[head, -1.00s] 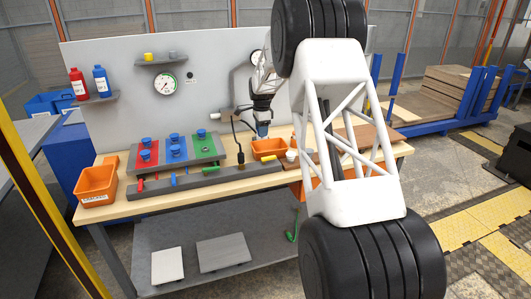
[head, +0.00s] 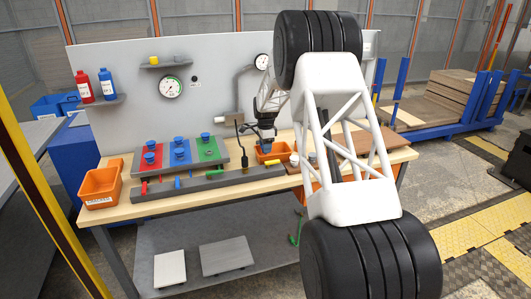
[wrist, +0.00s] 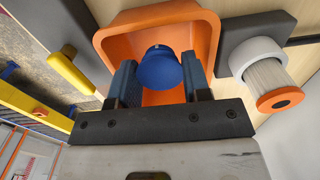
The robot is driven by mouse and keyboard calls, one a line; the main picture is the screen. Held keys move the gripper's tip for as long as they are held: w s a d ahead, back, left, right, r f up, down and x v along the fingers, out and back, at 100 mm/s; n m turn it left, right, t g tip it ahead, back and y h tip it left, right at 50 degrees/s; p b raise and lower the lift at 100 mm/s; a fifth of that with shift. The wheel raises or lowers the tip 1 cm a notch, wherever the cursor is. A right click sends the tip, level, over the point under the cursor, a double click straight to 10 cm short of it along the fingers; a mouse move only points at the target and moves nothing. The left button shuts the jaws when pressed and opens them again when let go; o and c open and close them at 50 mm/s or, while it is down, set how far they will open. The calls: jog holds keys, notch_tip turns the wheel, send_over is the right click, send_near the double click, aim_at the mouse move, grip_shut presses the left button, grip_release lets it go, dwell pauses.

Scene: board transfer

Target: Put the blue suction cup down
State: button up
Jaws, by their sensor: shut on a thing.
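The blue suction cup (wrist: 158,68) is between the two fingers of my gripper (wrist: 158,76) in the wrist view. The gripper is shut on it. Behind the cup in that view is an open orange bin (wrist: 207,22), and the cup overlaps its opening. In the head view my gripper (head: 266,138) is low at the small orange bin (head: 280,151) on the workbench. The held cup cannot be made out there. I cannot tell whether it touches the bin floor.
Several other blue cups stand on red (head: 152,160), blue (head: 180,153) and green (head: 208,149) boards to the left. A white cylinder with an orange end (wrist: 272,92) is right of the bin; a yellow-handled tool (wrist: 72,75) is left. Another orange bin (head: 100,186) stands far left.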

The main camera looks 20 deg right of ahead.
jog(key=shift+f, duration=1.5)
jog(key=shift+f, duration=0.15)
jog(key=o, duration=0.7)
notch_tip(320, 180, up, 12)
jog(key=shift+r, duration=0.15)
